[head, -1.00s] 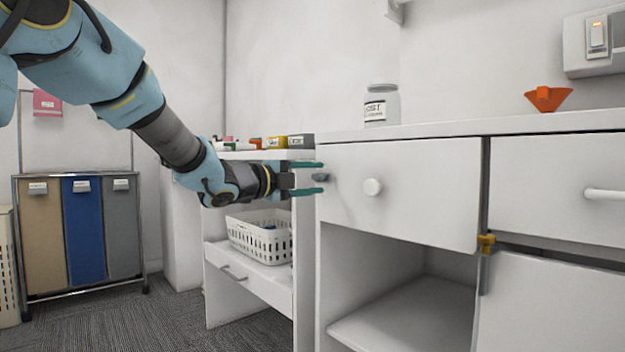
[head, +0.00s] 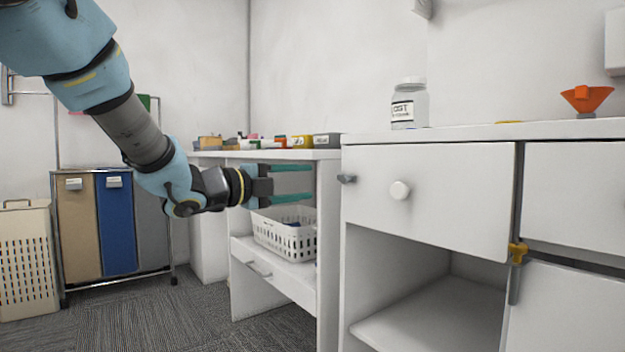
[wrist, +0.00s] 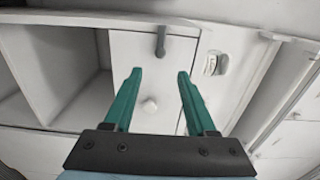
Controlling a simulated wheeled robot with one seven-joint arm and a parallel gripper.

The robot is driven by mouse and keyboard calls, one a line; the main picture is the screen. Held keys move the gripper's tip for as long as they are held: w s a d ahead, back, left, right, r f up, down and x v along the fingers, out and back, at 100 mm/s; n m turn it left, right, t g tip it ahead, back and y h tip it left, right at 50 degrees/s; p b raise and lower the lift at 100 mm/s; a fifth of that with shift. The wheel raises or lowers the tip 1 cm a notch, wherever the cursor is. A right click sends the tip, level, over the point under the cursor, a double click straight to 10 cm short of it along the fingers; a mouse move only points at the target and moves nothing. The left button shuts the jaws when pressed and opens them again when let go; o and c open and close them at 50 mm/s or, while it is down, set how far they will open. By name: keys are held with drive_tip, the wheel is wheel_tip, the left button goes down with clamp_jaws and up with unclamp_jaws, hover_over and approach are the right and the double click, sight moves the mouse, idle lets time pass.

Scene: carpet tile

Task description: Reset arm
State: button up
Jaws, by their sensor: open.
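My gripper (head: 293,183) is open and empty, with two teal fingers apart and pointing right toward the white cabinet. It is in front of the shelf unit, a little left of the cabinet's upper door or drawer front (head: 430,195). In the wrist view my gripper (wrist: 155,75) shows both fingers spread. A white panel with a round knob (wrist: 149,105) lies between and beyond them, and a grey latch (wrist: 161,42) sits near its edge. In the head view the round knob (head: 400,190) and a small grey latch (head: 347,179) are to the right of the fingertips, apart from them.
A white basket (head: 285,233) stands on the shelf below my gripper. A glass jar (head: 409,105) and an orange funnel (head: 586,99) are on the counter. A bin rack (head: 117,225) and a beige hamper (head: 27,262) stand at left. Carpet floor is free between.

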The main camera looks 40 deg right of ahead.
drive_tip(key=shift+a, duration=0.15)
idle(0.4)
drive_tip(key=w+a+f+n+t+y, duration=0.2)
drive_tip(key=w+a+f+n+t, duration=0.15)
drive_tip(key=w+n, duration=0.2)
drive_tip(key=w+a+f+n+t+y, duration=0.2)
drive_tip(key=w+a+n+t, duration=0.2)
drive_tip(key=w+a, duration=0.15)
drive_tip(key=w+a+f+n+t+y, duration=0.1)
drive_tip(key=w+a+f+n+y, duration=0.3)
drive_tip(key=a, duration=0.3)
drive_tip(key=w+a+f+n+t+y, duration=0.25)
drive_tip(key=a+f+n, duration=0.2)
drive_tip(key=a, duration=0.25)
drive_tip(key=s+a+f+n+g+y+p, duration=0.1)
drive_tip(key=s+a+f+n+g+y, duration=0.15)
drive_tip(key=a+f+n, duration=0.4)
drive_tip(key=s+a+f+n+g+y, duration=0.1)
drive_tip(key=a+n+y, duration=0.2)
drive_tip(key=a, duration=0.6)
drive_tip(key=s+a+f+n+g+y, duration=0.1)
drive_tip(key=s+a+f+n+g, duration=0.15)
drive_tip(key=s+a+n, duration=0.35)
drive_tip(key=s+a+f+n+g+y, duration=0.1)
drive_tip(key=s+a+f+n+g, duration=0.15)
drive_tip(key=s, duration=0.45)
wheel_tip(320, 180, up, 37)
drive_tip(key=p, duration=3.9)
drive_tip(key=shift+a+r+m, duration=0.2)
drive_tip(key=shift+m, duration=0.1)
